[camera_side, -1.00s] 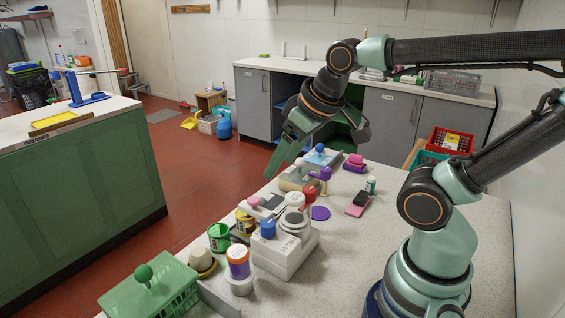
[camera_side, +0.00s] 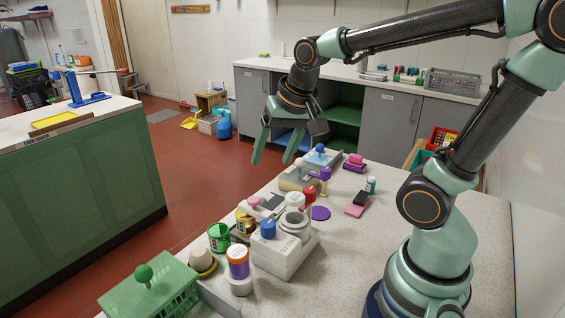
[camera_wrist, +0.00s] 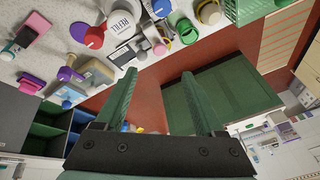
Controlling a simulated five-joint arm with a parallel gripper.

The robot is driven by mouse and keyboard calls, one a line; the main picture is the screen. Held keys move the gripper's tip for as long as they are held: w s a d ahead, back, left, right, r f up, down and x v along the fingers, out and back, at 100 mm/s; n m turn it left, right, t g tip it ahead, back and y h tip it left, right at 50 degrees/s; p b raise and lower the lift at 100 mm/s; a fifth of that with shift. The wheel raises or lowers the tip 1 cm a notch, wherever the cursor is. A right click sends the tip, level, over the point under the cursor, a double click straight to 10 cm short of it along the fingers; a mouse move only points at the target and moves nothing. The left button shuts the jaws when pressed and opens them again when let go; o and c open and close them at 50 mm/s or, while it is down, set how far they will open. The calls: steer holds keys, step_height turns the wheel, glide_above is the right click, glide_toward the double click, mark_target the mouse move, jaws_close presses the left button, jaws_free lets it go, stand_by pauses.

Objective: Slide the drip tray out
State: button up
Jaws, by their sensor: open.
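I cannot tell for certain which part is the drip tray. A white unit with a blue knob (camera_side: 283,255) and a round grey cup stands on the speckled counter; its labelled face also shows in the wrist view (camera_wrist: 122,24). A beige-grey box (camera_side: 296,180) stands farther back, and it appears in the wrist view too (camera_wrist: 96,72). My gripper (camera_side: 274,160) is open and empty, in the air above the counter's far left edge, near the beige-grey box and apart from it. Its two green fingers (camera_wrist: 158,74) stand wide apart in the wrist view.
A green lidded basket (camera_side: 150,292), a green cup (camera_side: 219,238) and a purple-and-orange jar (camera_side: 238,264) crowd the near end. Red floor lies beyond the left edge.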

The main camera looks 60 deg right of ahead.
mark_target(262, 198)
steer(key=w+d+f+m+g, duration=0.2)
steer(key=w+d+f+m, duration=0.55)
steer(key=m, duration=0.55)
steer(key=x, duration=1.2)
steer(key=shift+s+a+f, duration=0.15)
steer(key=shift+s+a, duration=0.1)
steer(key=shift+a, duration=0.05)
jaws_close()
stand_by(0.3)
